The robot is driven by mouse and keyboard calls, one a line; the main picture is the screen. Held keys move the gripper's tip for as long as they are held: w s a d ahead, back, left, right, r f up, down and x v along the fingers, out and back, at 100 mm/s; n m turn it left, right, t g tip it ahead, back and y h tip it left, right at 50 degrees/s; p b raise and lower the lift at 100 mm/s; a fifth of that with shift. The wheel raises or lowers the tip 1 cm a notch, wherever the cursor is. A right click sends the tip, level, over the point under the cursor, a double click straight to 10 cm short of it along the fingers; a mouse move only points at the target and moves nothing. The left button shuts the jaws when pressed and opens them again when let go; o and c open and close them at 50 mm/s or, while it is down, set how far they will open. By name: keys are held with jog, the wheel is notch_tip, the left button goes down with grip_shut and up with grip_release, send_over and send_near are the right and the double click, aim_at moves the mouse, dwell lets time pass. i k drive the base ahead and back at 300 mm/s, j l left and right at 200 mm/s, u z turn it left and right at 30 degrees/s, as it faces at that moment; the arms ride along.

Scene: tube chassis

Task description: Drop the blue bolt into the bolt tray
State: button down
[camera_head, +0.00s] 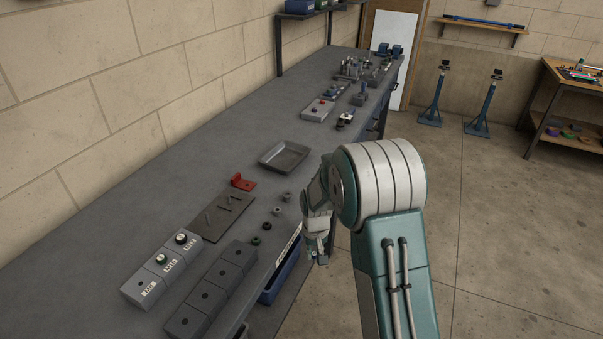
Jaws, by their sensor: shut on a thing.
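The bolt tray, a shallow dark grey rectangular tray (284,156), lies on the workbench near its middle and looks empty. My gripper (321,259) points down at the front edge of the bench, nearer to me than the tray and to its right. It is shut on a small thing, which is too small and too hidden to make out. I cannot pick out a blue bolt anywhere in view.
A long grey bench (130,200) runs along the block wall. Fixtures (318,110) stand beyond the tray. A blue bin (281,277) sits below the bench edge.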

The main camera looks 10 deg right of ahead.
aim_at(290, 160)
jog(key=i+l, duration=0.15)
jog(key=l, duration=0.2)
jog(key=i+l, duration=0.2)
jog(key=l, duration=0.15)
jog(key=i+l, duration=0.15)
jog(key=l, duration=0.2)
jog(key=i+l, duration=0.2)
jog(key=l, duration=0.15)
jog(key=i+l+u, duration=0.2)
jog(key=l, duration=0.2)
jog(key=l+u, duration=0.25)
jog(key=i+l+u, duration=0.2)
jog(key=l, duration=0.35)
jog(key=k, duration=0.1)
